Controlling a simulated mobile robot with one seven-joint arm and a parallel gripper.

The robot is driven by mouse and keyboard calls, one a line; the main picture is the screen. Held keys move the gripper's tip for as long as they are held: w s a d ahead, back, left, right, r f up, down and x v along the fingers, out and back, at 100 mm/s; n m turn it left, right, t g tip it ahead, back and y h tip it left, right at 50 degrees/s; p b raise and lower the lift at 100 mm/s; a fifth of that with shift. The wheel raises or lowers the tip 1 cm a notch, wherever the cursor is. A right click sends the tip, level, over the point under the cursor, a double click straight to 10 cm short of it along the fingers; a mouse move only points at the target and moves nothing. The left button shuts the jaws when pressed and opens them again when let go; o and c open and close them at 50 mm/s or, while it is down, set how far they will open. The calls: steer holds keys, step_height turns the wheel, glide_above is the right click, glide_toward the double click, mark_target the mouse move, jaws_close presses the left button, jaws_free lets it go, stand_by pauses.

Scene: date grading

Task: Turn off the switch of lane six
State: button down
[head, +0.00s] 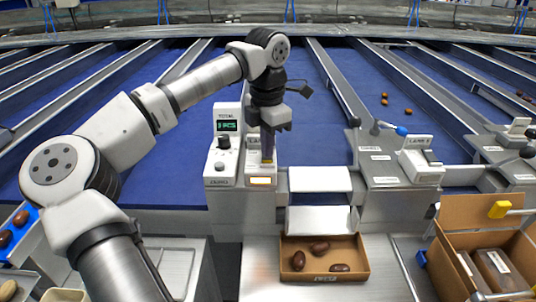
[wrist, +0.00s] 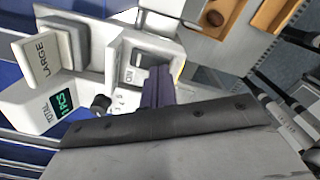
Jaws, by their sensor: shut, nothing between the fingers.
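A white switch box (head: 253,143) stands on the grey console, partly hidden behind my gripper. My gripper (head: 267,158) points down with closed, empty fingers at the front of this box. In the wrist view my gripper (wrist: 157,76) reaches over the pale switch housing (wrist: 149,47), with its tips beside the dark opening of the switch. Whether the tips touch the switch, and which way it is set, I cannot tell. The lane number is not readable.
A counter with a green display (head: 227,126) and knobs stands just left of the switch box. A similar switch box (head: 424,175) stands to the right, near a blue-tipped lever (head: 401,131). A cardboard tray (head: 325,247) holds dates in front. An open carton (head: 450,250) stands at right.

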steer(key=shift+f+b, duration=0.35)
steer(key=shift+f, duration=0.25)
stand_by(0.3)
steer(key=shift+r+p, duration=2.7)
steer(key=shift+r, duration=0.85)
steer(key=shift+f, duration=0.1)
